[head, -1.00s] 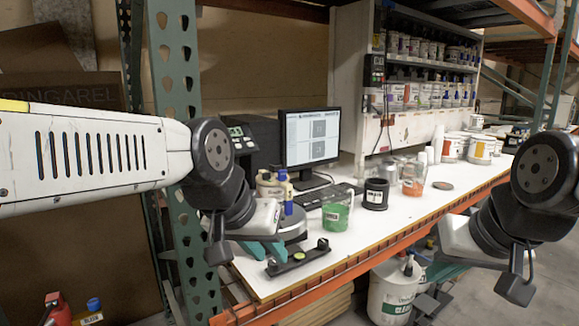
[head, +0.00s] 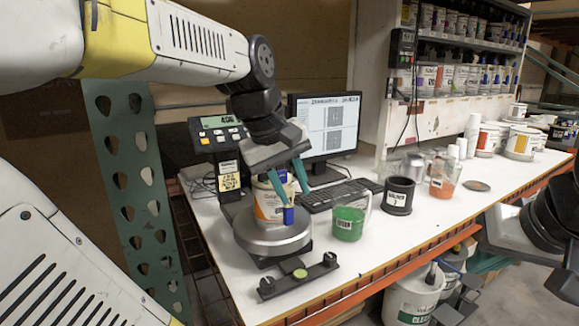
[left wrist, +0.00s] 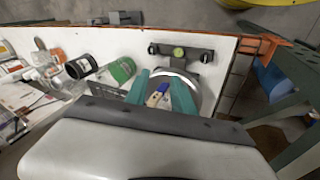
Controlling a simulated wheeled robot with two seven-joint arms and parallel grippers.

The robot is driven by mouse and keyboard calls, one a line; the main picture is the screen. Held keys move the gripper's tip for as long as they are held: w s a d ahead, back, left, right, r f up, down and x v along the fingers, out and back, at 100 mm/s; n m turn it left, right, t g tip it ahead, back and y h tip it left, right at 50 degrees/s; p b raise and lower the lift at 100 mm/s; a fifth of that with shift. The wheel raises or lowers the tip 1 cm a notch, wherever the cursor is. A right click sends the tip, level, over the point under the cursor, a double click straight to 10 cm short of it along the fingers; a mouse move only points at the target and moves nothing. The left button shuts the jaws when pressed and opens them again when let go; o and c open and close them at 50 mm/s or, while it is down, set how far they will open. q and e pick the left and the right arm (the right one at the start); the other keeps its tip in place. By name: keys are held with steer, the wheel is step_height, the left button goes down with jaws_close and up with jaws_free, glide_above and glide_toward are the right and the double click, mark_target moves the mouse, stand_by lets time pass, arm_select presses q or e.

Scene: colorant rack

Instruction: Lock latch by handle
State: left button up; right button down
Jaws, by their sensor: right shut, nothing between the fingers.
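My left gripper (head: 296,197) is over the round scale, its two teal fingers apart on either side of a blue and tan item (left wrist: 157,94) in the left wrist view. I cannot tell whether they touch it. In the head view a blue part (head: 289,215) shows by the fingertips, in front of a white and yellow labelled container (head: 268,202) on the scale's round plate (head: 272,238). The gripper hides part of the container. I cannot make out a latch or its handle for certain. My right gripper (head: 485,266) is shut and empty at the lower right, partly cut off from sight.
A black bar with a yellow-green bubble (head: 300,273) lies at the table's front edge. A green cup (head: 349,223), a black cup (head: 398,195), a keyboard (head: 340,193) and a monitor (head: 326,125) stand to the right. A scale display (head: 218,130) is behind left.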

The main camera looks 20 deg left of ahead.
arm_select(q)
steer(key=w+a+r+n+g, duration=0.2)
steer(key=w+a+r+n, duration=0.1)
steer(key=w+a+n, duration=0.5)
step_height(320, 180, up, 2)
steer(key=n+g+y, duration=0.2)
steer(key=n+g, duration=0.1)
steer(key=n, duration=0.9)
glide_above(263, 176)
steer(key=shift+w+r, duration=0.1)
steer(key=shift+w, duration=0.1)
steer(key=shift+n, duration=0.3)
step_height(263, 176, down, 8)
steer(key=shift+r, duration=0.15)
jaws_close()
